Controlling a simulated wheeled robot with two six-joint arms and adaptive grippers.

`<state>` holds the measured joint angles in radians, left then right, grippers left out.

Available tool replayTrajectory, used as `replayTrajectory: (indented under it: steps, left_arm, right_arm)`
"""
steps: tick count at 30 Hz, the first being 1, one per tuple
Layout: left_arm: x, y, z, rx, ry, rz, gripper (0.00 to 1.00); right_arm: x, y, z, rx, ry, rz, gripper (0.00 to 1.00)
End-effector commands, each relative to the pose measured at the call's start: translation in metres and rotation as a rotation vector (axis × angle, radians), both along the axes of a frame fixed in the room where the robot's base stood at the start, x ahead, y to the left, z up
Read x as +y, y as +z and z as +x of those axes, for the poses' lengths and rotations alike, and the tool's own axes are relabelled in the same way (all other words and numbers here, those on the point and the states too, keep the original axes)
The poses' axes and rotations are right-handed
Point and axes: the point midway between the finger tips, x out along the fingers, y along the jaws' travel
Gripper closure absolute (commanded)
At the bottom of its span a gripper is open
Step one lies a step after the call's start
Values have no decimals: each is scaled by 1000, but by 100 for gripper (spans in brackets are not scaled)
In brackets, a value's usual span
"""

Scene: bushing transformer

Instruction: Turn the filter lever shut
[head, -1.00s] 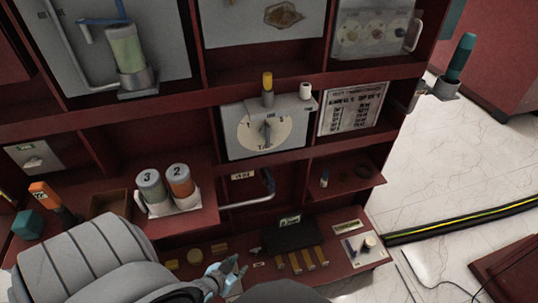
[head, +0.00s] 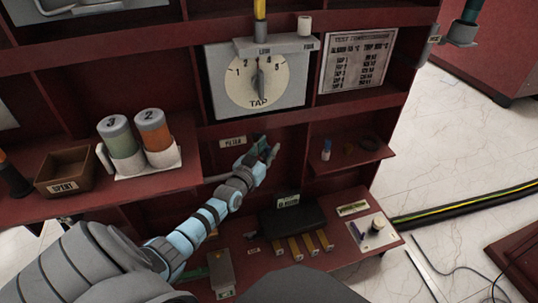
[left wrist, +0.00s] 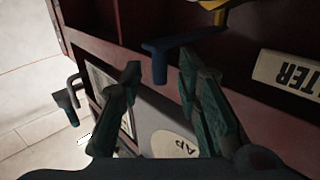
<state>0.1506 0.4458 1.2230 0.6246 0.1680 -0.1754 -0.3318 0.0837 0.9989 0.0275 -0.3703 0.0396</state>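The filter lever (left wrist: 183,42) shows in the left wrist view as a blue bar with a downturned end, near a yellow part. Its downturned end appears between the fingertips of my left gripper (left wrist: 160,62). The gripper is open, and I see no finger closed on the lever. In the head view my left gripper (head: 268,151) is at the filter bay and hides most of the lever. A FILTER label (head: 233,142) is left of the gripper and also shows in the left wrist view (left wrist: 293,76). My right gripper is not in view.
The tap dial (head: 258,81) is just above the bay. Canisters 3 (head: 121,143) and 2 (head: 155,137) stand on the left shelf beside the SPENT box (head: 66,170). A small shelf (head: 345,158) is to the right. A dark block (head: 291,216) lies on the lower shelf.

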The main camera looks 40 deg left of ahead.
Motion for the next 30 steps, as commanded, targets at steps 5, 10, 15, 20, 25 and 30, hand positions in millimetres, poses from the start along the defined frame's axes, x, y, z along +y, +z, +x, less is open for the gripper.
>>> replayTrajectory:
  steps: [5,10,15,20,25,30]
  left_arm:
    - [1,0,6,1,0,0,70]
    - [1,1,6,2,0,0,70]
    - [1,1,5,2,0,0,97]
    - [1,1,5,2,0,0,100]
    - [-2,0,5,2,0,-1,100]
    - [-6,0,10,3,8,-6,100]
  right_arm:
    - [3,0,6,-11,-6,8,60]
    - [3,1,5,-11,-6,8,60]
    - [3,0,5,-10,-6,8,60]
    - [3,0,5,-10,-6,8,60]
    - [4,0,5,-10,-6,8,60]
    - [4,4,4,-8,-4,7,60]
